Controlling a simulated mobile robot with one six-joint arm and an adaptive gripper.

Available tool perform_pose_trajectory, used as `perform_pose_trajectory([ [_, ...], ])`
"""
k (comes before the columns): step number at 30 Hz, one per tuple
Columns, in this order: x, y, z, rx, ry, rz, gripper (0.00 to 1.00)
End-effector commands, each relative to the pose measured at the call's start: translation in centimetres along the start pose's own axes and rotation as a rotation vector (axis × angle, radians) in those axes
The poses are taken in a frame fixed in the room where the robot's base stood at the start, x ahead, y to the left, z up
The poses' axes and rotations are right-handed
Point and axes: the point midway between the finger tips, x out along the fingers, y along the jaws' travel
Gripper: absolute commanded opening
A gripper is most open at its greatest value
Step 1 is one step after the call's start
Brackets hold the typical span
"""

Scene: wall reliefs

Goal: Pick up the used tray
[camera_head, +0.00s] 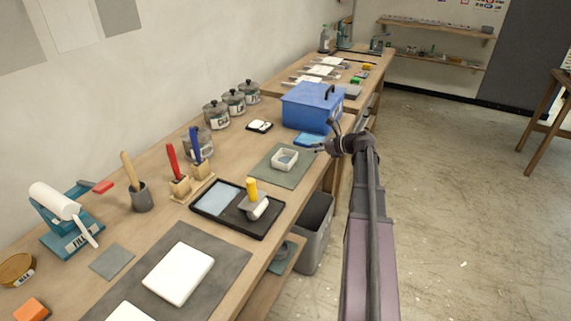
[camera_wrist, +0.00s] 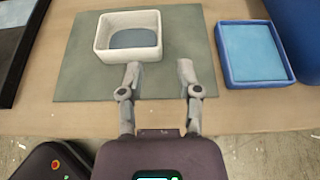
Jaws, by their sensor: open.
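A small white square tray (camera_wrist: 104,38) with a dark blue-grey patch on its floor sits on a grey-green mat (camera_wrist: 75,75); in the head view the tray (camera_head: 284,166) is near the bench's front edge. My gripper (camera_wrist: 159,70) is open and empty, its fingertips just short of the tray's near wall, toward its right corner. Whether they touch it I cannot tell. In the head view my gripper (camera_head: 333,140) is dark and partly hidden by the arm. A blue tray (camera_wrist: 222,55) with a light blue pad lies right of the mat. No label marks either as used.
A large blue box (camera_head: 310,108) stands behind the blue tray. Lidded jars (camera_head: 216,116) line the wall. A grey bin (camera_head: 313,235) is below the bench edge. The floor at right is open.

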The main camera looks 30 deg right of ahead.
Motion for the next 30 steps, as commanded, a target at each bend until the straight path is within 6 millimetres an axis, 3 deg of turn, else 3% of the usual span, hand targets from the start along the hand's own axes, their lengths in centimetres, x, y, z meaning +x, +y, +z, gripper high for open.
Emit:
perform_pose_trajectory([
  [3,2.0,0.0,-0.3,-0.001,0.000,0.002,0.44],
  [9,4.2,-0.1,-0.2,-0.001,0.000,0.001,0.44],
  [24,4.8,-0.1,-0.1,0.000,0.000,-0.001,0.44],
  [30,6.2,-0.1,-0.2,0.000,0.000,0.000,0.44],
])
